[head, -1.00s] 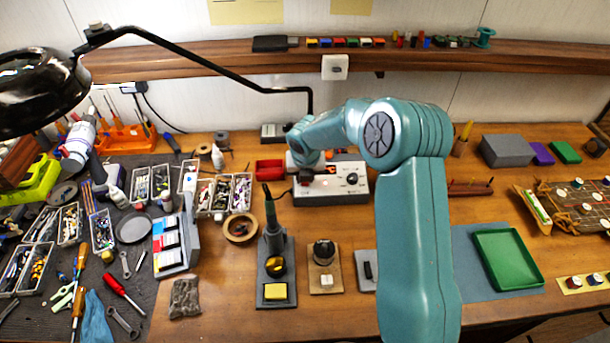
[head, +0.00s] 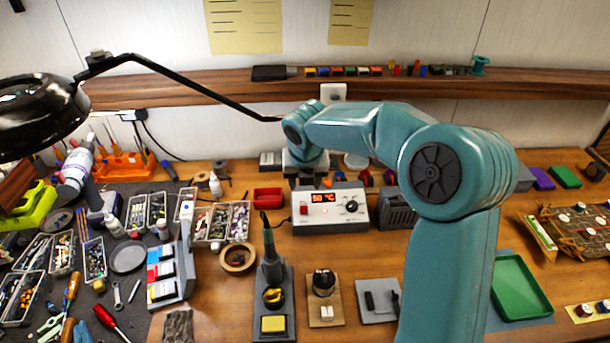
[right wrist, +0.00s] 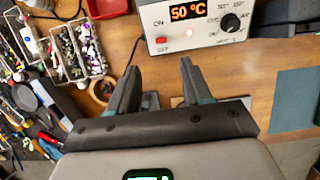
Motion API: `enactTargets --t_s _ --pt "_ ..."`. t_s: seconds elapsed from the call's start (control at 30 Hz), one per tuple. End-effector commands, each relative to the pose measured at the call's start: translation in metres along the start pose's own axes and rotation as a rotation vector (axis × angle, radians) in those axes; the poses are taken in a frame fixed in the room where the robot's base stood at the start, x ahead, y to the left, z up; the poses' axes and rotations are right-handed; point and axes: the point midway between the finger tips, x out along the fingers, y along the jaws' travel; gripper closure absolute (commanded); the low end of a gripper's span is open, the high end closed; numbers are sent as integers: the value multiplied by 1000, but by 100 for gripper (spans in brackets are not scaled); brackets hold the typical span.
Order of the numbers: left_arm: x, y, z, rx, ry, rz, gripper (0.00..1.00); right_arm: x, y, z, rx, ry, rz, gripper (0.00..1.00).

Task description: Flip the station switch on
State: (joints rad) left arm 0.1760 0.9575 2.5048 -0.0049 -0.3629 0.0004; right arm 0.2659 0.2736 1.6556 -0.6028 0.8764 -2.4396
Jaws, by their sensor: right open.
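The white soldering station (head: 330,211) stands at the back middle of the bench. Its display (head: 323,197) is lit and reads 50 °C, which also shows in the right wrist view (right wrist: 188,11). A red switch (head: 304,209) is at the left of its front panel, with a black dial (head: 351,206) at the right. The switch also shows in the right wrist view (right wrist: 162,41), near a small glowing light (right wrist: 188,47). My right gripper (right wrist: 160,74) is open and empty, apart from the panel. My left gripper is not in view.
A soldering iron in its stand (head: 273,295) is in front of the station. A red bin (head: 268,197) and parts trays (head: 229,222) lie to its left. A dark grey block (head: 397,211) stands to its right. A lamp arm (head: 190,80) crosses above.

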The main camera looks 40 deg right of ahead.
Motion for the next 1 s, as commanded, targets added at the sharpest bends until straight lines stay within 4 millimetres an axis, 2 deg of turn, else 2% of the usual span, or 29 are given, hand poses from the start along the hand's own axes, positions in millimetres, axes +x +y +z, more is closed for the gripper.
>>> enactTargets --t_s 0.1,0.3,1.0 --pt "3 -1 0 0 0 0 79 -21 0 0 0 -4 2 51" --pt "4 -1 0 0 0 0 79 -37 0 0 0 -1 1 51" --pt "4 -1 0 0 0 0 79 -38 0 0 0 -1 0 51"
